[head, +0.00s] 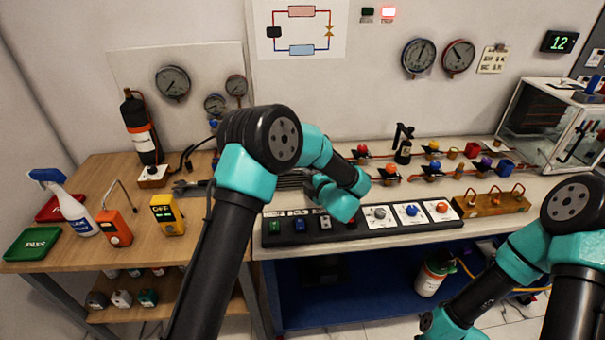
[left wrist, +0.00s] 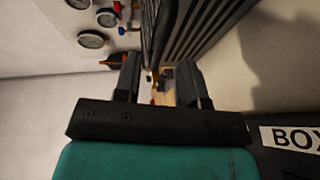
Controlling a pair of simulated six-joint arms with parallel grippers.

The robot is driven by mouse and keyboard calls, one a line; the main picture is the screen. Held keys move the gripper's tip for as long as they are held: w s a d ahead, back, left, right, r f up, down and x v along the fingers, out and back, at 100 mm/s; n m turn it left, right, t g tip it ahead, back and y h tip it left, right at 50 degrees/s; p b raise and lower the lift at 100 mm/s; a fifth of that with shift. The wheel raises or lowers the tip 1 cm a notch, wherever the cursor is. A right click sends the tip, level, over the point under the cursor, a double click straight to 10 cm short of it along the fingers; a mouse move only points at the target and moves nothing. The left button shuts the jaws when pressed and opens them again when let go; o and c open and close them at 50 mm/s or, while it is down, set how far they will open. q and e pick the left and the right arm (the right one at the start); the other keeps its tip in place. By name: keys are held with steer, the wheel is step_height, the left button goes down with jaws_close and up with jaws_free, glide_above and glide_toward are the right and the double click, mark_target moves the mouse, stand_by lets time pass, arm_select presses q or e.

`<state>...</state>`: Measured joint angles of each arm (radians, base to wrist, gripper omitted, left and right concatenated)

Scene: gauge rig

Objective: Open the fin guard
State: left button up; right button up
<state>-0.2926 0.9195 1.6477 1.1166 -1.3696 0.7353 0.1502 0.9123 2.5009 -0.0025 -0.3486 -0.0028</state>
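The dark slatted fin guard (left wrist: 208,32) rises close beyond my left gripper in the left wrist view. In the head view only a strip of dark slats (head: 292,180) shows behind my left arm. My left gripper (left wrist: 160,84) has its two fingers apart, with a visible gap between them. A dark edge of the slatted part stands just beyond that gap; I cannot tell whether it touches a finger. In the head view my left wrist hides the fingertips. My right arm is at the lower right of the head view, and its fingers do not show.
A black control panel (head: 345,233) with switches and knobs lies along the bench front. Copper pipes with coloured valves (head: 433,167) run to the right, near a glass-sided box (head: 535,125). An orange device (head: 115,228) and a yellow meter (head: 167,214) stand left.

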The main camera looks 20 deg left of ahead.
arm_select(q)
steer(key=x, duration=0.4)
steer(key=shift+w+a+f, duration=0.1)
steer(key=shift+w+a, duration=0.2)
jaws_close()
stand_by(0.3)
